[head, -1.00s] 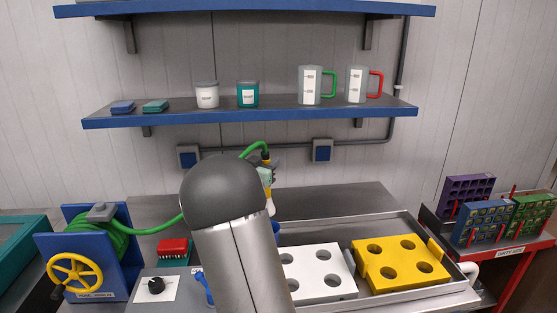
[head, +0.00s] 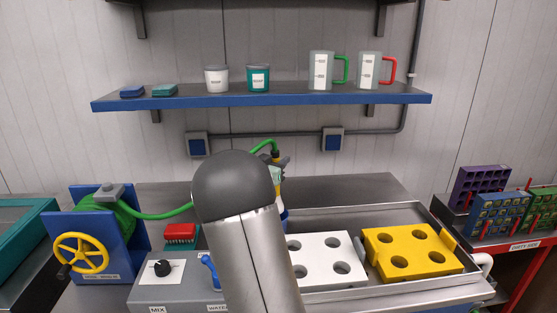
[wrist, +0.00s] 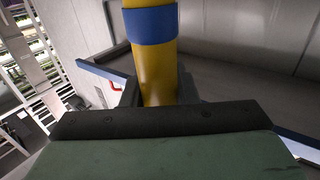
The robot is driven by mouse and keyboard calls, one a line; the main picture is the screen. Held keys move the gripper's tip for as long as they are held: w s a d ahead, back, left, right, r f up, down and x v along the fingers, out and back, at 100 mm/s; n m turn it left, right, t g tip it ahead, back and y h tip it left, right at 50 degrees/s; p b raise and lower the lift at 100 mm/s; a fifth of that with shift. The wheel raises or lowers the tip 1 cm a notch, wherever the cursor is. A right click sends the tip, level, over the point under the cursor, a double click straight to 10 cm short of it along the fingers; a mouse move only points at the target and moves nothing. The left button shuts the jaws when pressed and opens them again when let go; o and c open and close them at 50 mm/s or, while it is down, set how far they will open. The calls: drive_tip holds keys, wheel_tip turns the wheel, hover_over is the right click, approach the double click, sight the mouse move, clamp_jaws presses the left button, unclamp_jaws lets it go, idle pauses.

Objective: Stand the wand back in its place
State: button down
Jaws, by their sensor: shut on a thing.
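The wand is yellow with a blue band (wrist: 150,25), and in the wrist view it stands between the fingers of my gripper (wrist: 160,92). My gripper is shut on it. In the head view, my arm hides most of my gripper and the wand. The wand's top end (head: 275,154) shows just right of my arm's dark round joint, with the green hose (head: 165,215) joined to it. The hose runs left to a blue reel (head: 146,225). A small blue part (head: 284,214) shows lower beside my arm; I cannot tell whether it is the wand or its holder.
A metal sink (head: 410,212) holds a white block (head: 325,262) and a yellow block (head: 414,253), both with holes. A control box (head: 180,291) stands in front on the left. A shelf (head: 300,96) with jugs and tubs hangs above. Crates (head: 490,222) stand on the right.

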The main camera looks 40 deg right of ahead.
drive_tip(key=shift+f+b, duration=1.4)
drive_tip(key=shift+f, duration=1.15)
drive_tip(key=shift+f+b, duration=0.4)
drive_tip(key=shift+f, duration=0.1)
drive_tip(key=c, duration=0.6)
unclamp_jaws()
drive_tip(key=shift+r+p+v, duration=0.35)
drive_tip(key=shift+p+v, duration=0.05)
drive_tip(key=shift+v, duration=1.1)
drive_tip(key=shift+r+p+v, duration=0.3)
drive_tip(key=shift+p+v, duration=0.15)
drive_tip(key=shift+v, duration=1.1)
drive_tip(key=shift+r+p+v, duration=0.35)
drive_tip(key=shift+p+v, duration=0.05)
drive_tip(key=shift+v, duration=1.1)
